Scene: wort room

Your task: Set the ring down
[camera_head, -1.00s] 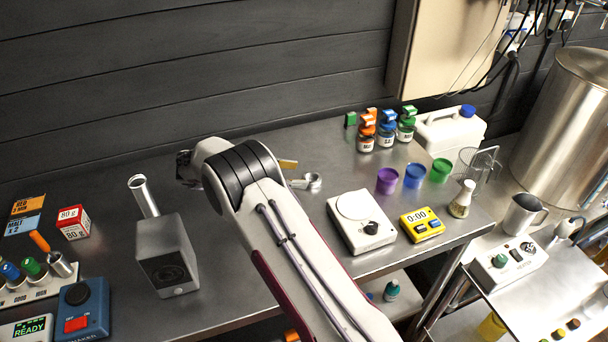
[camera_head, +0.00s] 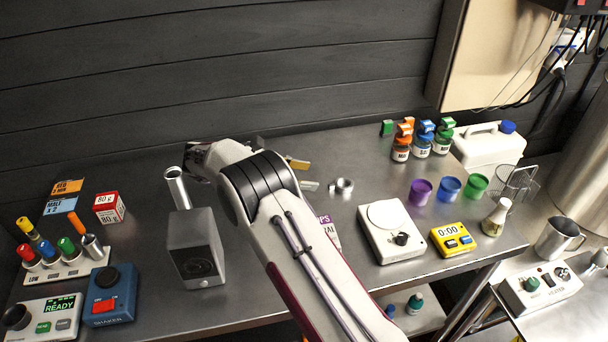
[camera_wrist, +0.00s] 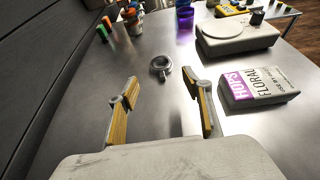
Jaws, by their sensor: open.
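The ring (camera_head: 343,186) is a small silver metal band with a short stub. It rests on the steel bench to the right of my arm's end in the head view. In the wrist view the ring (camera_wrist: 161,66) lies beyond the fingertips, roughly centred between them and not touching them. My gripper (camera_wrist: 160,79) is open and empty, its two yellow-padded fingers spread wide. In the head view my arm hides most of the gripper, and a yellow finger pad shows beside it.
A white hops box (camera_wrist: 258,87) lies right of the fingers. A white scale (camera_head: 391,230), a yellow timer (camera_head: 452,239) and purple, blue and green cups stand to the right. A grey speaker-like box (camera_head: 196,250) and a metal tube (camera_head: 177,187) stand left. Bare bench surrounds the ring.

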